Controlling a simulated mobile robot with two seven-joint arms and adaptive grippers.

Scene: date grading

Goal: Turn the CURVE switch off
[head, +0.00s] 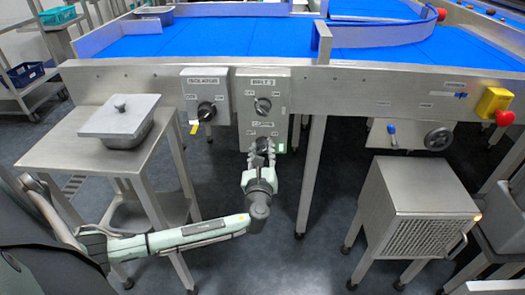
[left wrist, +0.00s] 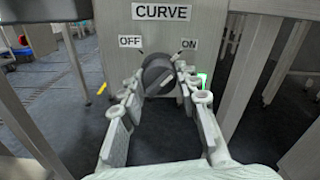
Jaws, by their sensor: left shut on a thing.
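The CURVE switch is a dark round rotary knob (left wrist: 157,74) in the left wrist view, below a CURVE label (left wrist: 159,12). An OFF label (left wrist: 130,41) is at its upper left and an ON label (left wrist: 188,44) at its upper right. Its grip bar appears to slant up to the right, toward ON. My left gripper (left wrist: 160,86) has its fingers on both sides of the knob and is shut on it. My right gripper is not in view.
A side table (head: 62,148) with a lidded metal pan (head: 122,117) stands left. A metal cabinet (head: 415,205) stands right. A green light (left wrist: 204,80) glows beside the knob.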

